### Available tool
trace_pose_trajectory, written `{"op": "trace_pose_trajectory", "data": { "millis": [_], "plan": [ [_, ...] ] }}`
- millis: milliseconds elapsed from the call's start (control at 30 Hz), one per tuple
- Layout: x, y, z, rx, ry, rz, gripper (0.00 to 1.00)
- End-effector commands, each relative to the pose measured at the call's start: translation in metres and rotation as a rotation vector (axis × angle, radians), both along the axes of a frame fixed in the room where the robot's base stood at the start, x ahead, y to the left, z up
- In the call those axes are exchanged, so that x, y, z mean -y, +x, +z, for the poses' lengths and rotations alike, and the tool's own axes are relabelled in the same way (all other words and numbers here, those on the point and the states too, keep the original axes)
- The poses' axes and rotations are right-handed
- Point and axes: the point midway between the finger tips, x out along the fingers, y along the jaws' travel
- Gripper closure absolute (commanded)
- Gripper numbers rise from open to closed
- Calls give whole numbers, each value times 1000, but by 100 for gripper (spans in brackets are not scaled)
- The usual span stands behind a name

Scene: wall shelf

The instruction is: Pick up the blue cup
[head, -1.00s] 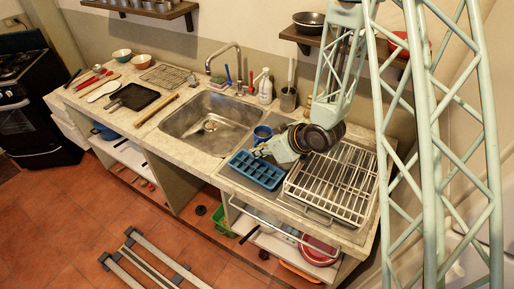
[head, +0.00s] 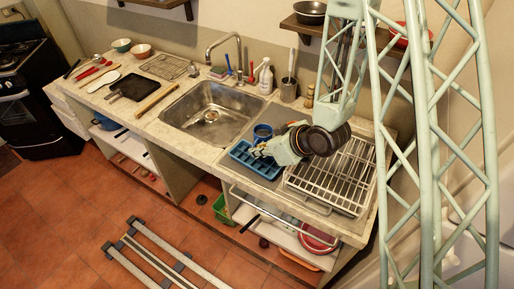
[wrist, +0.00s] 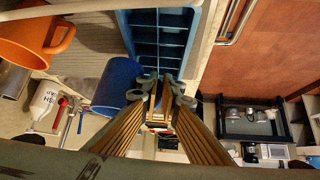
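The blue cup (head: 262,132) stands on the counter right of the sink, behind the blue ice tray (head: 243,158). My gripper (head: 256,151) hangs just in front of the cup in the head view, over the tray's far right part, and hides the cup's lower part. In the wrist view the cup (wrist: 117,82) lies just left of my gripper's fingertips (wrist: 164,92). A gap shows between the two fingers, and nothing is seen between them. I cannot tell whether a finger touches the cup.
A white wire rack (head: 335,178) stands to the right of the tray. The sink (head: 212,112) is to the left. An orange mug (wrist: 38,35) shows in the wrist view's upper left. A soap bottle (head: 265,78) and a utensil holder (head: 289,90) stand behind.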

Motion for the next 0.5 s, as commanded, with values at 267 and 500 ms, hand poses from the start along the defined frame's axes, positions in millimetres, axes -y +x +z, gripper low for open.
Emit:
{"op": "trace_pose_trajectory", "data": {
  "millis": [267, 500],
  "plan": [
    [-1, -2, 2, -1, 2, 1, 100],
    [-1, -4, 2, -2, 3, 2, 100]
  ]
}}
